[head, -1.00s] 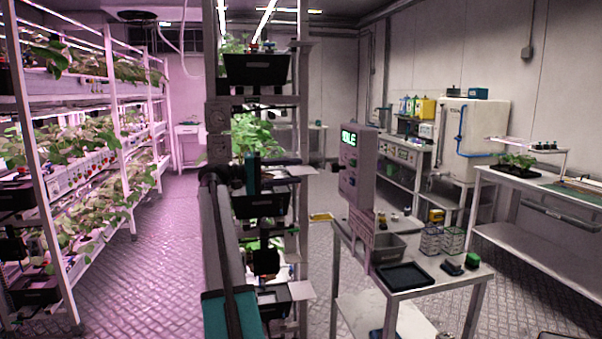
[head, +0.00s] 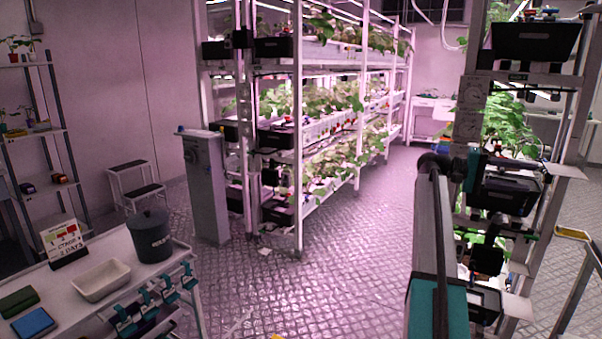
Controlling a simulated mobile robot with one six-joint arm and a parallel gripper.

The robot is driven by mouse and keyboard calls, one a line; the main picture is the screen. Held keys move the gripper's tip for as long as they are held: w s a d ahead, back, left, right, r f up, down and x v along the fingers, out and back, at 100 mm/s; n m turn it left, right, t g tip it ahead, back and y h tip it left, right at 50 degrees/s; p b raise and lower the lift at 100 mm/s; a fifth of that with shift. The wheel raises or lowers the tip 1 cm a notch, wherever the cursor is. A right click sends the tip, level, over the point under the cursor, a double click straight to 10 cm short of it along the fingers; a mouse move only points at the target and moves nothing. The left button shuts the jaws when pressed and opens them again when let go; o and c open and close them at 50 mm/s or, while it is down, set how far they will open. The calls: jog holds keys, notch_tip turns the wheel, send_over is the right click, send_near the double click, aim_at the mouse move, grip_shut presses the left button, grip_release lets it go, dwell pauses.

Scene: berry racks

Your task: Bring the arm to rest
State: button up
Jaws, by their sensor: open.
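My arm's grey and teal link rises from the bottom of the view to a dark elbow, with a teal and black joint at its upper right. My gripper (head: 486,270) hangs below that joint, dark and small in front of the right-hand plant rack (head: 562,140). It is open, and I see nothing held in it. Its fingertips are hard to make out against the dark trays. I cannot tell whether it touches the rack.
Lit berry racks (head: 298,130) stand at centre, with clear floor (head: 345,250) before them. A white table (head: 190,268) at lower left carries a white tray (head: 101,281), a dark canister (head: 150,236) and a sign (head: 63,244). A grey pedestal (head: 206,190) stands behind.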

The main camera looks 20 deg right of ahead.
jog(key=w+a+f+n+t+h, duration=0.25)
jog(key=w+a+f, duration=0.35)
jog(key=w+f, duration=0.5)
jog(key=w+a+f+n+t+p, duration=0.15)
jog(key=a+f, duration=0.35)
jog(key=f, duration=0.5)
jog(key=w+a+f+n+t+y+b, duration=0.1)
jog(key=a+f+n, duration=0.3)
jog(key=f, duration=0.5)
jog(key=w+a+f+n+t+p, duration=0.1)
jog(key=a+f, duration=0.6)
jog(key=f, duration=0.3)
jog(key=s+a+f+n+t+y, duration=0.1)
jog(key=s+a+f+n+y, duration=0.1)
jog(key=s+a+f, duration=0.5)
jog(key=s+a+f+n+y+p, duration=0.1)
jog(key=s+a+f+y, duration=0.15)
jog(key=a+f, duration=0.9)
jog(key=s+a+f+n+t+y, duration=0.1)
jog(key=s+a+f+n, duration=0.1)
jog(key=s+a+f, duration=0.7)
jog(key=s+a+f+m+y, duration=0.1)
jog(key=s+a+f+y, duration=0.3)
jog(key=s+a, duration=0.3)
jog(key=s+a+f+m+y, duration=0.2)
jog(key=s+a+f+y, duration=0.2)
jog(key=a, duration=0.7)
jog(key=shift+s+a+f+y, duration=0.3)
jog(key=shift+s+f, duration=0.95)
jog(key=shift+s, duration=0.6)
